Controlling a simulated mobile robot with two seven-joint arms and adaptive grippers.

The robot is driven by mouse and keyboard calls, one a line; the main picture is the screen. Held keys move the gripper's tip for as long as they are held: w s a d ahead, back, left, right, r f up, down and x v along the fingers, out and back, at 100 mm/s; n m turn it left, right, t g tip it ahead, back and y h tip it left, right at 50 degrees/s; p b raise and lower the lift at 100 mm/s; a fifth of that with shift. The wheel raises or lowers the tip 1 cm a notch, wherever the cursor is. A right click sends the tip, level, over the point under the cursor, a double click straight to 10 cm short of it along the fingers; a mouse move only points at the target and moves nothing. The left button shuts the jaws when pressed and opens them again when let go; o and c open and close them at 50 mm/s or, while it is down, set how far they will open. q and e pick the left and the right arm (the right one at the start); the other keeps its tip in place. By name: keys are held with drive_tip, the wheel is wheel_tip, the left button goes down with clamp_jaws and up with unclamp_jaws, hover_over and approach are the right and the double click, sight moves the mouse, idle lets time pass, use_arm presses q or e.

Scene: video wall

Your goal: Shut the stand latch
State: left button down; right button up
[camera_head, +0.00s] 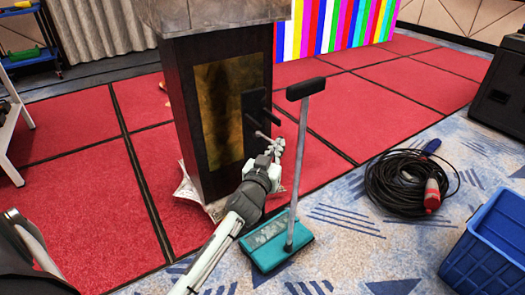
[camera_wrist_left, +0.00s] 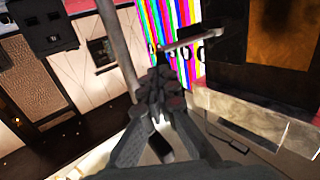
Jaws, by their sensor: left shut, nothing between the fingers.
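The stand (camera_head: 190,110) is a dark upright cabinet with a bronze-coloured panel on its side. Its latch (camera_head: 254,112) is a black plate with bar-like handles sticking out, at the right edge of that panel. In the left wrist view a pale latch bar (camera_wrist_left: 200,38) reaches across just beyond the fingertips. My left gripper (camera_head: 274,147) is shut and empty, just below and in front of the latch; its fingers also show in the left wrist view (camera_wrist_left: 161,82). I cannot tell whether it touches the bar. My right gripper is out of view.
A grey pole with a black crossbar (camera_head: 305,88) and teal base (camera_head: 270,248) stands close right of my left gripper. A coiled black cable (camera_head: 395,185) and a blue crate (camera_head: 490,245) are further right. Red floor panels (camera_head: 355,110) behind are mostly clear.

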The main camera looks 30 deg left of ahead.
use_arm(q)
drive_tip(key=shift+w+d, duration=0.35)
drive_tip(key=shift+w, duration=0.55)
drive_tip(key=shift+w+d, duration=0.35)
drive_tip(key=shift+w, duration=0.5)
